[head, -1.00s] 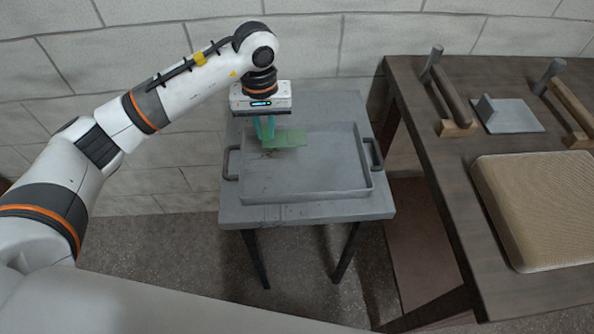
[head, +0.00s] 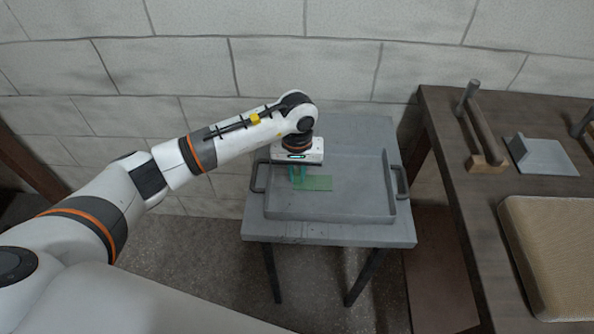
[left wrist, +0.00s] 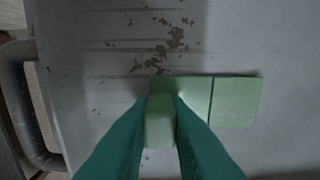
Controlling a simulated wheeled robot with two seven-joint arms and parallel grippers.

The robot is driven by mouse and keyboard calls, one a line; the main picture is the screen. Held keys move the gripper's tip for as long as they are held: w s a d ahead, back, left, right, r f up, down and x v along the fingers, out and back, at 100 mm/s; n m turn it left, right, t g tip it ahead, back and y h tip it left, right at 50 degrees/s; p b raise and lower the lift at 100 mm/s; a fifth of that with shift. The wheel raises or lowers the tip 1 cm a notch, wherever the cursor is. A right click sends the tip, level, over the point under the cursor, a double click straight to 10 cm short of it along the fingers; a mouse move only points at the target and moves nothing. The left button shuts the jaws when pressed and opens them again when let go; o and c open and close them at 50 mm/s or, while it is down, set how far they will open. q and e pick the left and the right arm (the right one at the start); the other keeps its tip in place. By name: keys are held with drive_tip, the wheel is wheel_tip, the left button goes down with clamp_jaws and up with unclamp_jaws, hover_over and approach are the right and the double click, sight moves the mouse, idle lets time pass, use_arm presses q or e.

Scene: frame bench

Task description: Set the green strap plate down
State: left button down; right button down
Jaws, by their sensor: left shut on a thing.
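The green strap plate (head: 318,183) is at the left part of a grey tray (head: 350,213). My left gripper (head: 297,184) points down over the tray and is shut on the plate. In the left wrist view, the teal fingers (left wrist: 160,110) close on a raised part of the green plate (left wrist: 235,101), and its flat part reaches to the right. The plate looks level and very low over the tray floor. I cannot tell whether it touches the floor. My right gripper is not in view.
The tray has raised walls and side handles, and stands on a small grey table (head: 330,231). The rest of the tray floor is bare. At right, a dark wooden bench (head: 470,215) holds a grey angled plate (head: 540,155), a wooden-based post frame (head: 485,163) and a tan woven pad (head: 560,250).

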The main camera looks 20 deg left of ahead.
sight(297, 171)
use_arm(q)
drive_tip(key=shift+f, duration=0.15)
drive_tip(key=c, duration=1.4)
unclamp_jaws()
drive_tip(key=shift+o, duration=0.2)
drive_tip(key=shift+r, duration=0.6)
wheel_tip(297, 171, up, 11)
drive_tip(key=b, duration=0.1)
drive_tip(key=shift+b, duration=0.35)
